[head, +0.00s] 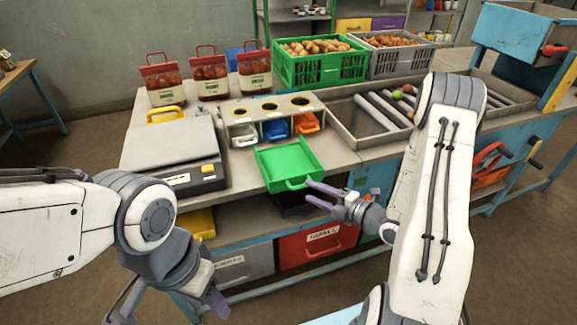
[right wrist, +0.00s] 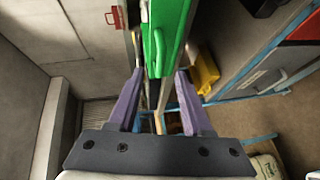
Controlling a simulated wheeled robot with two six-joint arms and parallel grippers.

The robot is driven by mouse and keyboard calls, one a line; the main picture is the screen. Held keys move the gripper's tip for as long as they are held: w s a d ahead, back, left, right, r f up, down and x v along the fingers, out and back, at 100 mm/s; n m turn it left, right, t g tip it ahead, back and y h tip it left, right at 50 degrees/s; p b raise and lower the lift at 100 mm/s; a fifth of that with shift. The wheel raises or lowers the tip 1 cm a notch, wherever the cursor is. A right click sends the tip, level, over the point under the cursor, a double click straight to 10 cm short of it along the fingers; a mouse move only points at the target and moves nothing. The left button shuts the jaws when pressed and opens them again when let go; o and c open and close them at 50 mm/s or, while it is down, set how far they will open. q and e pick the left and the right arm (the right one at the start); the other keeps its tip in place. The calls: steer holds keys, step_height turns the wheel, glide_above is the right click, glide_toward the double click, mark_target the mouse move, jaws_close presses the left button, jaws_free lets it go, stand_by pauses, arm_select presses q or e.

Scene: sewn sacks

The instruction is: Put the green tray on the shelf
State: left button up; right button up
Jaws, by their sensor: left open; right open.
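The green tray (head: 283,161) lies on the counter in front of the small rack, its handle at the front edge overhanging the counter. My right gripper (head: 309,193) is open and empty just in front of this handle. In the right wrist view the green tray (right wrist: 172,28) shows ahead of the two spread purple fingers (right wrist: 156,78). I cannot tell whether they touch it. My left gripper (head: 168,310) is open and empty, low at the left front of the counter. An open shelf (head: 235,232) runs under the counter, above drawers; a green-framed shelf (head: 292,16) stands behind.
The rack (head: 272,104) holds grey, blue and orange trays. A scale (head: 172,152) stands left of the green tray. Sacks (head: 208,72) and produce crates (head: 318,66) line the back. A yellow bin (head: 200,223) sits on the under-counter shelf.

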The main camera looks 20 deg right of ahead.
mark_target(300, 187)
steer(key=p+x, duration=0.1)
steer(key=x, duration=0.4)
steer(key=shift+w, duration=0.1)
steer(key=shift+c, duration=0.3)
steer(key=shift+a+f, duration=0.1)
jaws_close()
